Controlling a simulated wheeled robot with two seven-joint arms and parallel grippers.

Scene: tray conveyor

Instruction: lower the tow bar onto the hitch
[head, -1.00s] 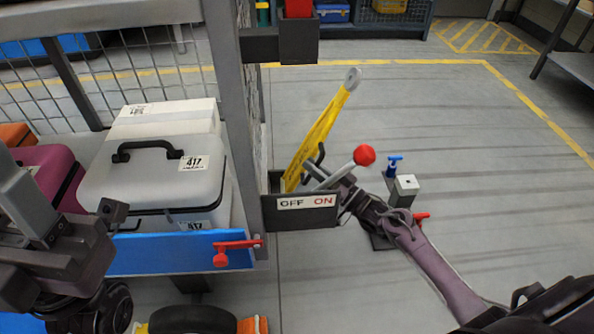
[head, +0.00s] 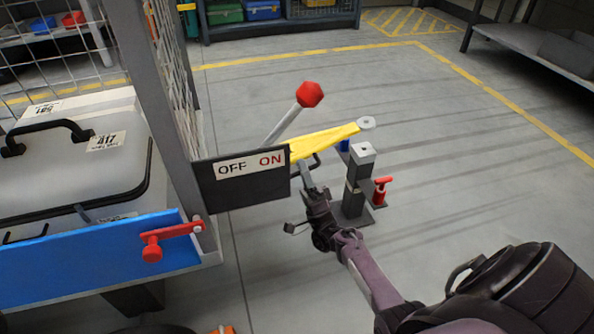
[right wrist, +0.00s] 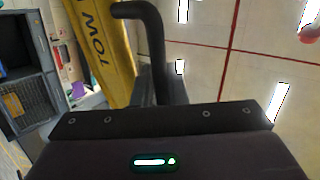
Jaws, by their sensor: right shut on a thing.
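The yellow tow bar (head: 325,140) reaches out from behind the cart's corner, tilted slightly up toward its grey ring end (head: 366,123). The hitch, a grey post with a pale top (head: 362,152), stands on the floor. In the head view the ring shows just above the post top, with a small gap; I cannot tell whether it lines up in depth. My right gripper (head: 308,178) is shut on the bar's black handle (head: 318,160). The right wrist view shows this handle (right wrist: 152,40) beside the bar's lettered face (right wrist: 100,50). My left gripper is out of view.
A lever with a red knob (head: 310,93) rises behind the OFF/ON plate (head: 243,180). The cart, with a white case (head: 60,165) and a red latch (head: 172,238), fills the left. A red handle (head: 380,188) stands beside the hitch. Floor to the right is clear.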

